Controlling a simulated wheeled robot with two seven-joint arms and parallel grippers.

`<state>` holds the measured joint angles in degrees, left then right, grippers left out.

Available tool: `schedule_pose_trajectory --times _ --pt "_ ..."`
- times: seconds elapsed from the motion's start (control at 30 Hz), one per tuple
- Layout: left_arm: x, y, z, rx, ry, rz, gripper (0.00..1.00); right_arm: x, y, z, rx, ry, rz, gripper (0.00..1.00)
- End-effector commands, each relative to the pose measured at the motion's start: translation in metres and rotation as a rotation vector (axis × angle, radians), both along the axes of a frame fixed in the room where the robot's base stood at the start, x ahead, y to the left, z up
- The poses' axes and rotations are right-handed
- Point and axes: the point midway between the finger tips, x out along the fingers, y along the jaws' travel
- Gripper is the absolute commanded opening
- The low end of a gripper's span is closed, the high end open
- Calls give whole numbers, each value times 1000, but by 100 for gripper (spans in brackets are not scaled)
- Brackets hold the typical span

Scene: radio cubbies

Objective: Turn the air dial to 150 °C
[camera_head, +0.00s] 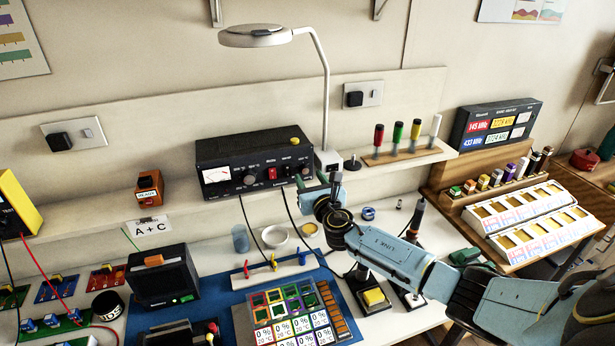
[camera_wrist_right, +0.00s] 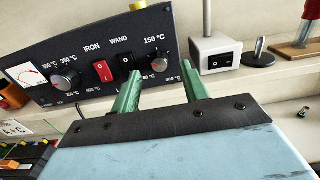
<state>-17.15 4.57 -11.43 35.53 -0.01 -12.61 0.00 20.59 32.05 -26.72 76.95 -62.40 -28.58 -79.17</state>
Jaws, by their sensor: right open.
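The black soldering station (camera_head: 240,160) stands on the shelf, with a meter, knobs and switches on its front. The air dial (camera_wrist_right: 160,64), a dark knob with a light face, sits at its right end under a "150 °C" label. Its pointer is too small to read. My right gripper (camera_head: 318,181) is open in front of the station's right end. In the right wrist view my right gripper's (camera_wrist_right: 160,69) green fingers are on either side of the dial in the picture; I cannot tell whether they touch it. My left gripper is not in view.
Left of the dial are the black wand switch (camera_wrist_right: 126,64), the red iron switch (camera_wrist_right: 103,71) and the iron dial (camera_wrist_right: 65,79). A white lamp base (camera_head: 328,160) stands right of the station. Bench items lie below my right arm.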

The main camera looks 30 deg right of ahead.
Motion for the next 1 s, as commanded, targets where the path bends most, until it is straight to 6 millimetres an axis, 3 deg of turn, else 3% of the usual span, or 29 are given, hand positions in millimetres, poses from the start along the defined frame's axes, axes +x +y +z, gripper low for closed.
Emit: schedule_pose_trajectory --times 0.2,0.57,0.9,1.0 --pt "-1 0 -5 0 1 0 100 20 -5 -1 0 0 0 45" --pt "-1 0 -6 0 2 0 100 24 -6 0 1 0 0 45" --pt "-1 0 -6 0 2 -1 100 24 -6 0 1 0 0 3" --pt "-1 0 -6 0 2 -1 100 24 -6 0 2 0 0 0"
